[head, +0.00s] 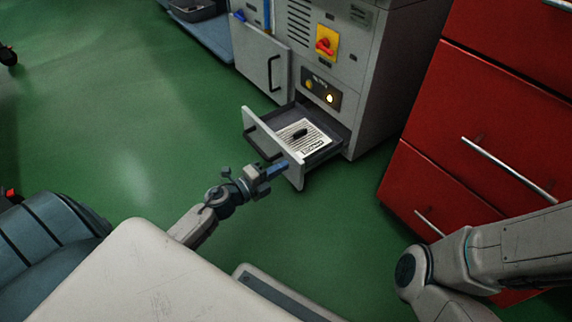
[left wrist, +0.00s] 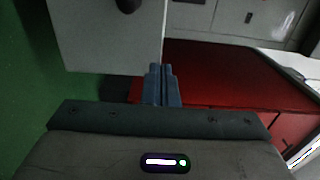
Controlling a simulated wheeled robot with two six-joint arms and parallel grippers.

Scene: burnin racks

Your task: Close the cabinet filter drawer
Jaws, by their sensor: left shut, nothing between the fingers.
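The grey cabinet (head: 372,90) stands at the top of the head view. Its low filter drawer (head: 289,170) is pulled out, with a pale front panel and a dark bar handle (head: 262,145). Inside lie a white ribbed filter with a label (head: 305,137) and a small black object (head: 300,134). My left gripper (head: 284,166) is shut and empty in front of the panel's right part; I cannot tell if it touches. In the left wrist view its closed fingers (left wrist: 161,72) are near the right edge of a pale panel (left wrist: 100,38). My right gripper is out of view.
A red drawer unit (head: 480,110) stands to the right of the cabinet. The cabinet has a red and yellow switch (head: 326,42). Green floor (head: 130,140) is clear to the left.

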